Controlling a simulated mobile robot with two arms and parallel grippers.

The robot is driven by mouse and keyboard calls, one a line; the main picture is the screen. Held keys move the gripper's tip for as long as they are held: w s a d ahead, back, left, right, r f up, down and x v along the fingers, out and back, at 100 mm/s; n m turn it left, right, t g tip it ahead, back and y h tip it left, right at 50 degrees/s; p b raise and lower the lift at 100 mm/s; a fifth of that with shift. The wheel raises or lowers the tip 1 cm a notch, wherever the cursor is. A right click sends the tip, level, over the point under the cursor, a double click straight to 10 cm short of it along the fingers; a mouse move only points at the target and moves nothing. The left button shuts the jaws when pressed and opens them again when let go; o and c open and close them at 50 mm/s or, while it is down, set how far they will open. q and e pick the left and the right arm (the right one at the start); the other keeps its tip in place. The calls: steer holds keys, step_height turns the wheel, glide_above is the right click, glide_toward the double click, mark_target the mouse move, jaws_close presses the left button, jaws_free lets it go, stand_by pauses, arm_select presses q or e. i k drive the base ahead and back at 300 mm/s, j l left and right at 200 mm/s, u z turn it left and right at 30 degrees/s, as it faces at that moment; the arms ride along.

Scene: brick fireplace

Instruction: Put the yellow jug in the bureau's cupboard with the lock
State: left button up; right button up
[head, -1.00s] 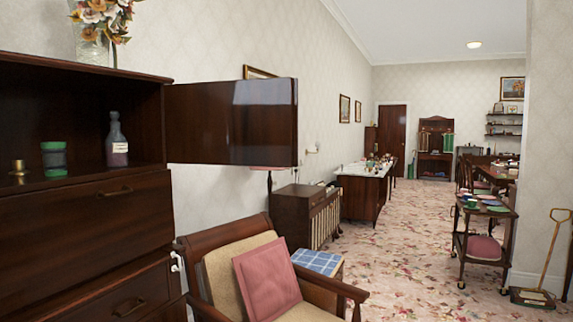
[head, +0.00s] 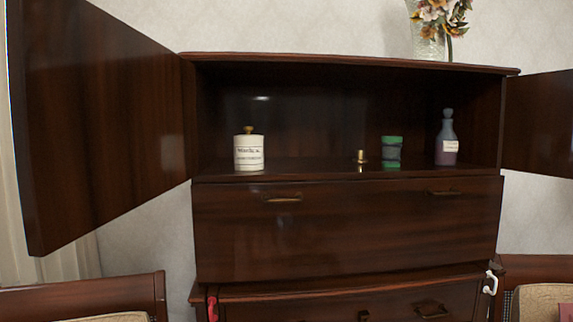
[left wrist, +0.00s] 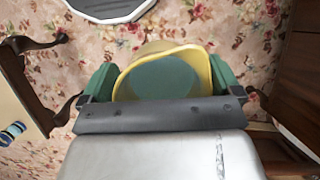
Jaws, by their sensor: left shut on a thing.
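The yellow jug (left wrist: 165,52) is in the left wrist view, with its yellow rim around a green inside. My left gripper (left wrist: 163,80) is shut on it, a finger at each side, above the floral carpet. The dark wood bureau (head: 340,228) fills the head view. Its upper cupboard (head: 310,115) stands open, with a door swung out on each side. A small brass thing (head: 361,157) stands on the cupboard floor; it may be the lock, but it is too small to tell. Neither gripper shows in the head view.
The cupboard also holds a white lidded jar (head: 249,152), a green container (head: 392,152) and a grey-purple bottle (head: 446,140). Free room lies between jar and brass thing. The left door (head: 100,125) juts far forward. A flower vase (head: 427,40) stands on top. Chairs flank the bureau.

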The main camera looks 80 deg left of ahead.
mark_target(316, 170)
steer(key=u, duration=2.05)
steer(key=i+l+u, duration=0.2)
steer(key=u, duration=0.2)
steer(key=i+l+u, duration=0.15)
steer(key=l+u, duration=0.3)
steer(key=i+l+u, duration=0.1)
steer(key=l+u, duration=0.3)
